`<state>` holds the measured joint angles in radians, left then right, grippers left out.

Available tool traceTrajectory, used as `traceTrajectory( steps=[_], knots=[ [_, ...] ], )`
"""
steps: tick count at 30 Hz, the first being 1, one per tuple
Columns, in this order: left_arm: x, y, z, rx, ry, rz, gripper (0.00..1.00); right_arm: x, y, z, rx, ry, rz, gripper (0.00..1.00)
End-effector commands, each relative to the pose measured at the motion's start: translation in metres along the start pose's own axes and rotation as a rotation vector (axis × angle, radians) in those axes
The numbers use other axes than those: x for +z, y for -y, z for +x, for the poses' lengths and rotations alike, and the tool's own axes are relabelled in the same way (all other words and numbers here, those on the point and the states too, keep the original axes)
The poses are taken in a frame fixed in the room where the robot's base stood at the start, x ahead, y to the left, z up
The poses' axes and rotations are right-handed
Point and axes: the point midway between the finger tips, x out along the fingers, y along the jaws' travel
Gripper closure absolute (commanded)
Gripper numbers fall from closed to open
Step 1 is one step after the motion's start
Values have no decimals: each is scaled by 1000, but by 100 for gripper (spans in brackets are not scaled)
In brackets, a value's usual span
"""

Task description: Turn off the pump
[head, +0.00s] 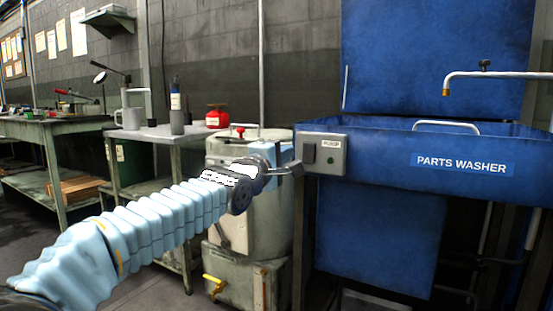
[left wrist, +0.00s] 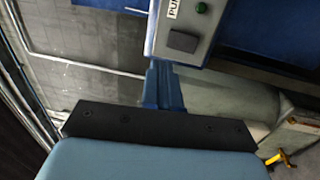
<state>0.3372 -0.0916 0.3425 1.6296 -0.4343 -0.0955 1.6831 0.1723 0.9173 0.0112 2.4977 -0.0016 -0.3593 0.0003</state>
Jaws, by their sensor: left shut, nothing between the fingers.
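The grey pump control box (head: 340,166) is fixed at the left end of the blue parts washer (head: 390,150). Its dark square switch (head: 308,153) faces me. In the left wrist view the switch (left wrist: 183,41) shows beside a green lamp (left wrist: 202,7) and a partly cut-off label beginning "PU". My left gripper (head: 297,169) is shut and empty, its tips close to the lower left of the box. In the left wrist view its blue fingers (left wrist: 161,68) end just below the box; whether they touch it I cannot tell. My right gripper is in neither view.
A pale drum (head: 225,152) stands behind my left arm, with a yellow-handled valve (head: 214,284) low down. A side table (head: 150,131) holds a mug, a bottle and a red can. The washer's faucet (head: 490,75) is at the right.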

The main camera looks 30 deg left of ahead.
Motion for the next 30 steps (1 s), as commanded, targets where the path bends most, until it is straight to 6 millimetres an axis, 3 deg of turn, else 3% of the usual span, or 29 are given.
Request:
traceTrajectory(
  steps=[8,25,28,30],
  knots=[
    [0,-9,-29,0,1,-3,100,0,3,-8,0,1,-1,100],
    [0,-7,-31,-1,1,-3,100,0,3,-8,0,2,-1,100],
    [2,8,-25,-27,8,11,100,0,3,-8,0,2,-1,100],
    [6,37,-15,-73,23,35,100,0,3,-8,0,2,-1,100]
  ],
)
